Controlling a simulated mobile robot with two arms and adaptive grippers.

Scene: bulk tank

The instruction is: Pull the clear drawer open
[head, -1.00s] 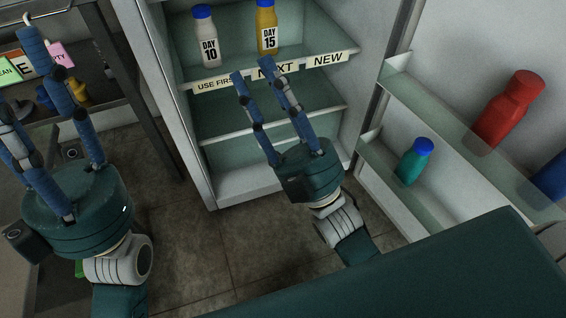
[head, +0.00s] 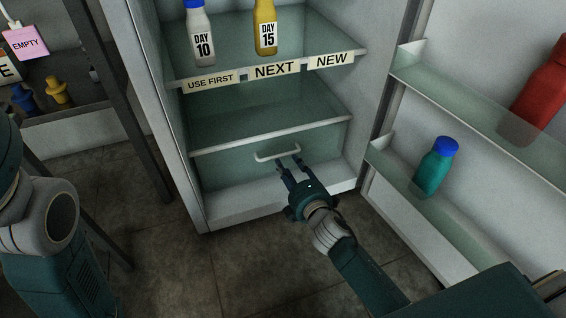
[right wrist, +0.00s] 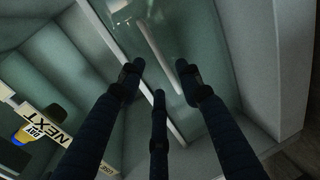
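The clear drawer (head: 230,172) sits at the bottom of the open fridge, under the lowest shelf, and looks shut. Its pale bar handle (head: 264,158) is on the upper front. My right gripper (head: 289,163) is just in front of the handle, fingers apart, nothing seen held. In the right wrist view the spread fingers (right wrist: 160,78) point at the drawer front, with a pale bar (right wrist: 184,72) near the right fingertip. Whether they touch the handle I cannot tell.
The shelf above holds a DAY 10 bottle (head: 200,42) and a DAY 15 bottle (head: 265,30). The fridge door (head: 480,50) stands open at right, its racks holding a teal bottle (head: 436,168) and a red bottle (head: 540,95). Bare floor (head: 250,275) lies before the fridge.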

